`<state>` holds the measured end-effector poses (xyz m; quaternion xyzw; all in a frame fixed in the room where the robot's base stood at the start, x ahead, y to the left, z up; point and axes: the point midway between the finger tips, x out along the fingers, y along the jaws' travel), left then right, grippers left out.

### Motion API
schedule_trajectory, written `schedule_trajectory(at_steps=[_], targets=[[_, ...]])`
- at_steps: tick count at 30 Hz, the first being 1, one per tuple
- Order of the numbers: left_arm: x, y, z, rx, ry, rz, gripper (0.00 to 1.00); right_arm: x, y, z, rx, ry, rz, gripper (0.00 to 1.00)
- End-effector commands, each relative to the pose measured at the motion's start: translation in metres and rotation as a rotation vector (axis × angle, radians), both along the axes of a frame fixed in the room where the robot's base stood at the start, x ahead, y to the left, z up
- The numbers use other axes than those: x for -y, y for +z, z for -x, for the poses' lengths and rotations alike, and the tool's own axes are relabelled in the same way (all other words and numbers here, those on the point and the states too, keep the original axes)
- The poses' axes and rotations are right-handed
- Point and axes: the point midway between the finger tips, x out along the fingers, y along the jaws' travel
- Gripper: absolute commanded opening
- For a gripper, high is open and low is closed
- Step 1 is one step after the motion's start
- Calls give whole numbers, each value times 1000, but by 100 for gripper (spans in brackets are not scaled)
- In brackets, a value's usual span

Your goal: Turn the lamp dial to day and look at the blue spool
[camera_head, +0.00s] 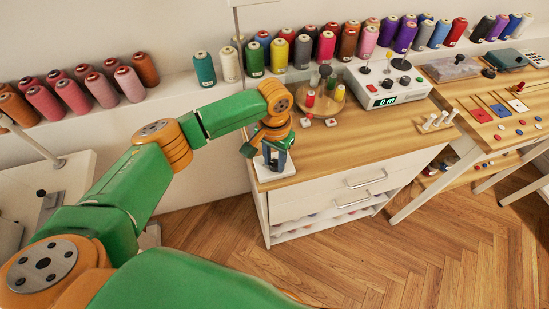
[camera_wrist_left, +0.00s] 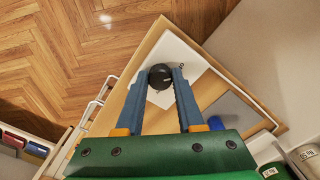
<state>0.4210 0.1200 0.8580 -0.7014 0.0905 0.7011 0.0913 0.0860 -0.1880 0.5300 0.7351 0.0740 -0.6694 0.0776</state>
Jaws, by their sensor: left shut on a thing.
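A white lamp base plate (camera_head: 277,174) lies on the front left corner of the wooden cabinet top; it also shows in the left wrist view (camera_wrist_left: 172,45). A round black dial (camera_wrist_left: 160,77) sits on it. My left gripper (camera_head: 273,160) points down over the plate and is shut on the dial, with a blue finger on each side in the wrist view. The dial's markings cannot be read. My right gripper is not in view.
A thin lamp pole (camera_head: 238,45) rises behind my left wrist. A round wooden stand (camera_head: 320,105) with small spools and a white control box (camera_head: 390,85) are on the cabinet top. Spools line the wall shelf. The floor (camera_head: 420,240) in front is clear.

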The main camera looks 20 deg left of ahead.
Motion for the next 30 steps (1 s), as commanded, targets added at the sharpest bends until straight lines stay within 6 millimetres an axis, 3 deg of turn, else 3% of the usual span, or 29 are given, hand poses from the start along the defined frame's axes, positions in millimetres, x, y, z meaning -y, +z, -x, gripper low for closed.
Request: schedule_trajectory(at_steps=[15, 30], targets=[[0, 4, -1, -1, -410, 2, 0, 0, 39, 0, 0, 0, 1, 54], [-1, 2, -2, 2, -885, 1, 0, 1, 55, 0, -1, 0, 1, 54]])
